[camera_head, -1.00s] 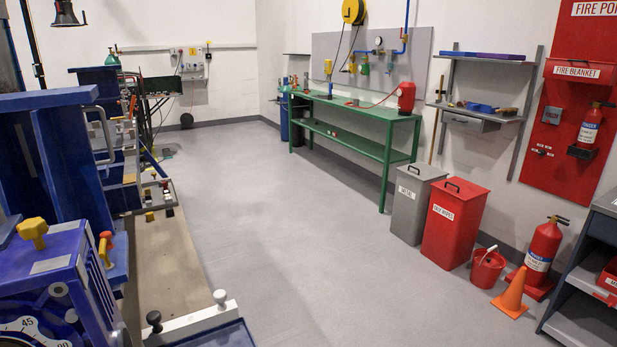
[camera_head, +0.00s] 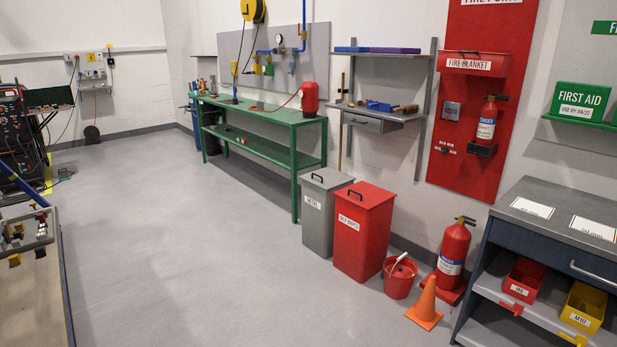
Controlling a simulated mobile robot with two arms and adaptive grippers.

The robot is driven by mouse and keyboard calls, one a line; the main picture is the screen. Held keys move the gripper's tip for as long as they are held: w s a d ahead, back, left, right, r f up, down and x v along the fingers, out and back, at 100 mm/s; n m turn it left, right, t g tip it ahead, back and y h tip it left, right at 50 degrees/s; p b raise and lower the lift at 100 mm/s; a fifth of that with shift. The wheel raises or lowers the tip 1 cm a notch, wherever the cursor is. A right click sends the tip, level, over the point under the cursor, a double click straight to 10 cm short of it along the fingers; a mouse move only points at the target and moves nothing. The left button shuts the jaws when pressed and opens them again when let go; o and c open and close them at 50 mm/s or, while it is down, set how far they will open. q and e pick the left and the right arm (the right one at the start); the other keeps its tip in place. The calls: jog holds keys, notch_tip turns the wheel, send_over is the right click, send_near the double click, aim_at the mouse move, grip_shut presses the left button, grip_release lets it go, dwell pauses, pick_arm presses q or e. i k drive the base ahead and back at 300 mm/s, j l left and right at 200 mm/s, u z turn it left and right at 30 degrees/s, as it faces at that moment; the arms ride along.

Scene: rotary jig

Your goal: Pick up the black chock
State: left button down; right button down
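I cannot make out a black chock for certain in this view. A jig bench (camera_head: 35,315) shows at the left edge, with small clamps (camera_head: 16,236) and small yellow and black pieces on its end. These are too small to tell apart. Neither of my grippers is in view.
The grey floor (camera_head: 190,250) is clear in the middle. Along the right stand a green bench (camera_head: 265,116), grey bin (camera_head: 318,215), red bin (camera_head: 362,232), red bucket (camera_head: 399,279), orange cone (camera_head: 425,306), extinguisher (camera_head: 453,250) and a shelf cabinet (camera_head: 535,240).

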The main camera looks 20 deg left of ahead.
aim_at(40, 252)
jog(key=i+u, duration=0.4)
jog(key=i+l+u, duration=0.35)
jog(key=i, duration=0.15)
jog(key=i+j+u, duration=0.35)
jog(key=i, duration=0.15)
jog(key=i+u, duration=0.35)
jog(key=i, duration=0.2)
jog(key=i+u, duration=0.35)
jog(key=i, duration=0.2)
jog(key=i+l+u, duration=0.35)
jog(key=i, duration=0.15)
jog(key=i+l+u, duration=0.35)
jog(key=i, duration=0.2)
jog(key=i+l+u, duration=0.5)
jog(key=i+l, duration=0.15)
jog(key=i, duration=0.3)
jog(key=i+l+u, duration=0.2)
jog(key=i+l, duration=0.15)
jog(key=i, duration=0.2)
